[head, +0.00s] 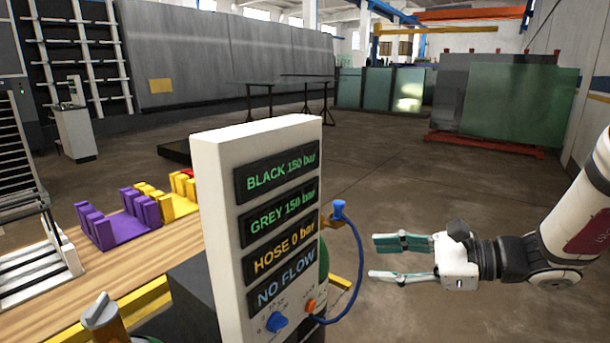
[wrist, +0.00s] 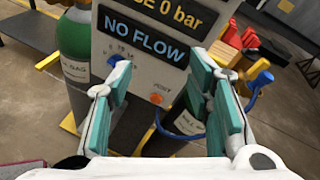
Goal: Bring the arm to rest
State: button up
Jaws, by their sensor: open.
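My gripper (head: 385,260) is at the right in the head view, reaching left with its two teal-padded fingers apart. It is open and nothing is between the fingers. In the wrist view my gripper (wrist: 165,115) frames the lower part of a white panel (head: 212,190). The panel stands just left of the fingertips in the head view, with a gap between. Its displays read BLACK 150 bar, GREY 150 bar, HOSE 0 bar and NO FLOW. A blue knob (head: 277,322) and an orange button (head: 310,305) sit below them.
A blue hose (head: 358,265) with a blue-topped fitting (head: 339,210) loops between the panel and my gripper. Gas cylinders (wrist: 75,45) stand by the panel. A wooden bench (head: 150,255) with purple holders (head: 120,228) is at the left. Open floor lies behind my arm.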

jog(key=s+a+r+n+g+h, duration=0.1)
jog(key=s+a+n+g+h, duration=0.15)
jog(key=s+n, duration=0.4)
jog(key=s+a+n+g+h, duration=0.2)
jog(key=s+n+g+h, duration=0.15)
jog(key=s, duration=0.55)
jog(key=s+d+r+n+t+h, duration=0.2)
jog(key=s+d+n+t+h, duration=0.2)
jog(key=s+d+n+h, duration=0.3)
jog(key=shift+d+n+h, duration=0.4)
jog(key=shift+d+n, duration=0.5)
jog(key=shift+d, duration=0.35)
jog(key=shift+s+r, duration=0.1)
